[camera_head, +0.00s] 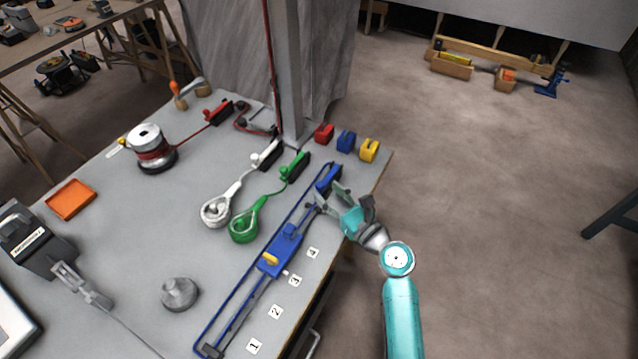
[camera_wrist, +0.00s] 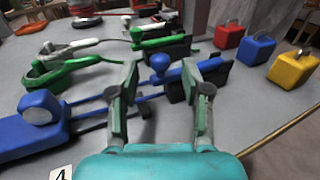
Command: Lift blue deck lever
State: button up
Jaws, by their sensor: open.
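The blue deck lever (camera_head: 328,177) is on the table's right side, in line with the blue rope track. In the wrist view the blue lever (camera_wrist: 160,62) shows a round knob ahead of and between my fingers, with its dark-based body to the right, partly behind the right finger. My gripper (camera_head: 328,202) is open at the table's right edge, close to the lever. In the wrist view my gripper (camera_wrist: 163,98) has its two fingers spread with nothing between them; whether either finger touches the lever I cannot tell.
A green lever (camera_head: 295,165) and a white lever (camera_head: 266,154) stand to the left. Red, blue (camera_head: 346,140) and yellow blocks (camera_head: 369,149) sit behind. A blue slider car (camera_head: 281,254) is on the track. A grey post (camera_head: 290,80) rises behind the levers.

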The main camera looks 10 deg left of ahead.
aim_at(322, 187)
jog(key=shift+x, duration=2.25)
jog(key=shift+d, duration=0.1)
grip_shut()
